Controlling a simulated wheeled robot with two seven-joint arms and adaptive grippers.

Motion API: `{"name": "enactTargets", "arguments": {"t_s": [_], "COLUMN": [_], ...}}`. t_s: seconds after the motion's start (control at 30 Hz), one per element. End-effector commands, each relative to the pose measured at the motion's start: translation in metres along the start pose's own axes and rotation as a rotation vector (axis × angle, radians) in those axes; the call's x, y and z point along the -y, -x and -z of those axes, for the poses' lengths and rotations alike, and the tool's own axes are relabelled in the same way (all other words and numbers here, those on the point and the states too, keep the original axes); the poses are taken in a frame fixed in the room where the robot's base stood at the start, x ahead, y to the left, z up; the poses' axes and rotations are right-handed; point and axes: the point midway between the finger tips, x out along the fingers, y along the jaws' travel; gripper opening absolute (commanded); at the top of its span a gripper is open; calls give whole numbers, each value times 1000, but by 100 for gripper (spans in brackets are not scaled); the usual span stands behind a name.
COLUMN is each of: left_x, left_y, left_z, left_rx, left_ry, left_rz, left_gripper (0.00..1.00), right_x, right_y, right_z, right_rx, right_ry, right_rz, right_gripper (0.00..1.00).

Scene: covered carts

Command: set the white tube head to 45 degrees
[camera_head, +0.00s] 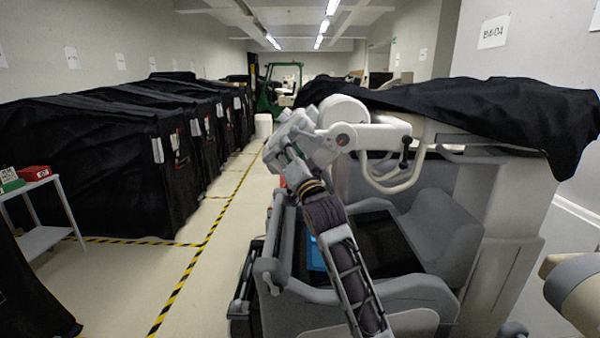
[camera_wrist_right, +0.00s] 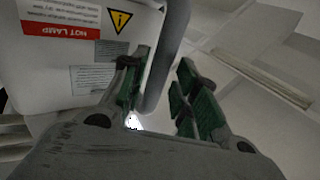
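The white tube head (camera_head: 343,110) shows in the head view as a rounded white part on a jointed arm, left of the black-covered equipment. In the right wrist view its white housing (camera_wrist_right: 60,75) fills the upper left, with a red-and-white label and a yellow warning triangle. A grey handle bar (camera_wrist_right: 165,60) curves down beside it. My right gripper (camera_wrist_right: 160,95) is open, with the bar between its green-padded fingers. The bar lies close to the left finger, and a gap shows to the right one. In the head view my right gripper (camera_head: 283,150) is beside the head. My left gripper is not in view.
A grey chair-like unit (camera_head: 435,235) stands below the head, close to my right arm. Black-covered carts (camera_head: 100,165) line the left wall. A small shelf with boxes (camera_head: 45,240) is at the far left.

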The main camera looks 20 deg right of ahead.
Motion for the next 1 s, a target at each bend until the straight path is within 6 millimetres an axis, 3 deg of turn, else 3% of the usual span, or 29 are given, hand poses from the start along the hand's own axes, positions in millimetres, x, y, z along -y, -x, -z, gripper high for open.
{"name": "enactTargets", "arguments": {"t_s": [1.0], "left_x": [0], "left_y": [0], "left_z": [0], "left_rx": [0], "left_ry": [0], "left_rz": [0], "left_gripper": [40], "right_x": [0], "right_y": [82], "right_z": [0], "right_rx": [-1], "right_ry": [-1], "right_rz": [1], "right_gripper": [30]}}
